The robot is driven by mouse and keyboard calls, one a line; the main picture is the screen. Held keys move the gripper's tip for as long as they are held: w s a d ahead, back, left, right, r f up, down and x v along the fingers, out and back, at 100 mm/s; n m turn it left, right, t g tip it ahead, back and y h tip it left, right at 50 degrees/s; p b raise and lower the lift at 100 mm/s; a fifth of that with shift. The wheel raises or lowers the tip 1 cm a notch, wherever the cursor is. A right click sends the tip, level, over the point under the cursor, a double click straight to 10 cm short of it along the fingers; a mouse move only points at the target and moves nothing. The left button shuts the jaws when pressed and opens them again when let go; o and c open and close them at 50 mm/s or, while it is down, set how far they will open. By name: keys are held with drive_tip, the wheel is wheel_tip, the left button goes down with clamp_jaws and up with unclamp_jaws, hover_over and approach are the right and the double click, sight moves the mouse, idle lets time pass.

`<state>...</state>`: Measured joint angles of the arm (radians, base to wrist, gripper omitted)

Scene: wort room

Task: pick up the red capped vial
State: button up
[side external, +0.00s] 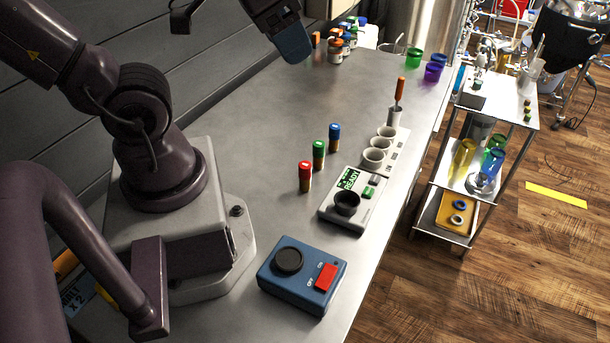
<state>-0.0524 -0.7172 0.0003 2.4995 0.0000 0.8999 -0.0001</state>
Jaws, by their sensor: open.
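The red capped vial (305,177) stands upright on the grey bench, a brown body under a red cap. It is the nearest of three vials in a slanting row, with a green capped vial (319,155) and a blue capped vial (334,137) behind it. The end of my arm, with my gripper (290,42), shows only in part at the top edge, above the bench and well apart from the vials. My gripper is open; its fingers are not clearly visible, and I see nothing held.
A white device (348,207) with a dark round well and a "READY" display sits right of the vials. A blue box (301,276) with a black knob and red switch is nearer. White cups (375,158) stand behind the device. Bench left of the vials is clear.

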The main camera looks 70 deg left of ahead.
drive_tip(key=s+a+f+n+g+h, duration=0.1)
drive_tip(key=a+f+n+g+h, duration=0.25)
drive_tip(key=a+f+n, duration=0.4)
drive_tip(key=s+a+f+n+g+h, duration=0.1)
drive_tip(key=a+f+n+g+h, duration=0.3)
drive_tip(key=f, duration=0.6)
drive_tip(key=n+t+h, duration=0.4)
drive_tip(key=n+t, duration=0.4)
drive_tip(key=n, duration=0.3)
approach(310, 172)
drive_tip(key=s, duration=0.2)
drive_tip(key=s+f, duration=0.1)
drive_tip(key=s, duration=0.2)
drive_tip(key=shift+a, duration=0.2)
drive_tip(key=shift+w+a+r+n+t, duration=0.1)
drive_tip(key=shift+w+a+n+t, duration=0.25)
drive_tip(key=shift+w+n+t, duration=0.15)
drive_tip(key=shift+w+a+n+t, duration=0.25)
drive_tip(key=shift+w+a+n, duration=0.1)
drive_tip(key=shift+w, duration=0.25)
drive_tip(key=x, duration=0.7)
drive_tip(key=shift+w+r, duration=0.15)
drive_tip(key=shift+w, duration=0.15)
drive_tip(key=shift+r+x, duration=0.1)
drive_tip(key=shift+x, duration=1.35)
drive_tip(key=shift+r+x, duration=0.15)
drive_tip(key=shift+x, duration=1.25)
drive_tip(key=shift+w, duration=0.1)
drive_tip(key=c, duration=1)
